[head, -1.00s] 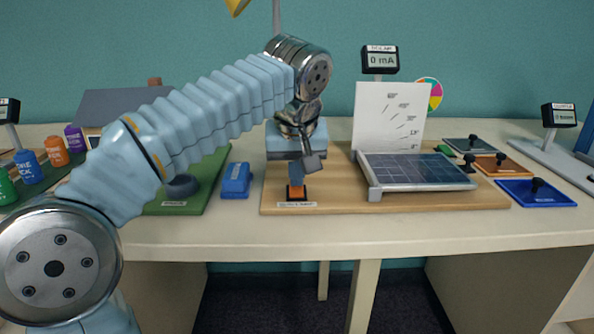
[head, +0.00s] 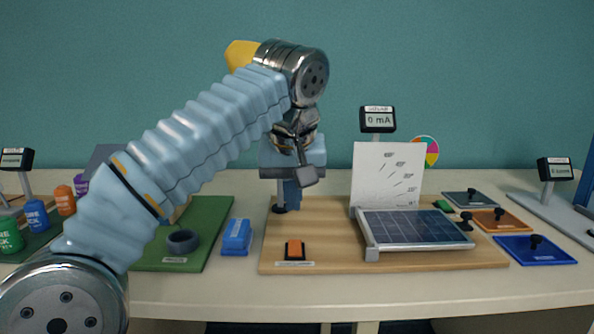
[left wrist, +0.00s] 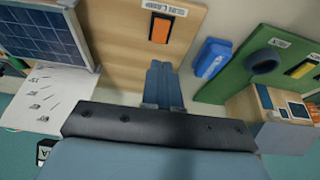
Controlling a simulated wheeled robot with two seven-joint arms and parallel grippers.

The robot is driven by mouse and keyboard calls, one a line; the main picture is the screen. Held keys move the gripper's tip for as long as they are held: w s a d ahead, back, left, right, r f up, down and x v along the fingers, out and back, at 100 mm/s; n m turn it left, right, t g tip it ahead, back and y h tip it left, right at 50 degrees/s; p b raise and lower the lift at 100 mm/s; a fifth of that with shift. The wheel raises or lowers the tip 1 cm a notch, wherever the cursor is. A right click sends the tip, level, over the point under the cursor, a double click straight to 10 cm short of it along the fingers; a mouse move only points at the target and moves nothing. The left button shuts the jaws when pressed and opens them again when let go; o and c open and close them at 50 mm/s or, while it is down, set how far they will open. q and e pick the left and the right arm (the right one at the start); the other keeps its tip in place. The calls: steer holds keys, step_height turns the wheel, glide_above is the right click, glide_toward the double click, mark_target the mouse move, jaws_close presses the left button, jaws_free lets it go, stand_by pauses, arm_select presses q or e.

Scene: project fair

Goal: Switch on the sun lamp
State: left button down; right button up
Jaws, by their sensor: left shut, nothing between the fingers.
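The sun lamp's yellow head (head: 240,55) shows at the top, partly hidden behind my left arm. No glow shows on it. The orange rocker switch (head: 295,249) in its black frame sits at the front left of the wooden board (head: 330,262); it also shows in the left wrist view (left wrist: 161,28). The solar panel (head: 415,229) lies on the board, and the meter (head: 378,119) behind it reads 0 mA. My left gripper (head: 291,205) is shut and empty, above the board and behind the switch, apart from it; its blue fingers point toward the switch in the left wrist view (left wrist: 161,66).
A blue box (head: 236,237) lies between the green board (head: 205,225) and the wooden board. A white angle card (head: 388,177) stands behind the panel. Coloured plates with black knobs, such as the blue one (head: 536,250), lie at the right. The table's front edge is clear.

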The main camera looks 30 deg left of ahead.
mark_target(294, 242)
arm_select(q)
steer(key=v, duration=0.4)
steer(key=shift+d+r, duration=0.2)
steer(key=shift+r, duration=0.15)
steer(key=shift+w, duration=0.1)
steer(key=shift+w+a+r, duration=0.2)
steer(key=shift+w+a, duration=0.15)
steer(key=x, duration=0.9)
steer(key=s+b+x, duration=0.1)
steer(key=x, duration=0.4)
steer(key=shift+d+f, duration=0.2)
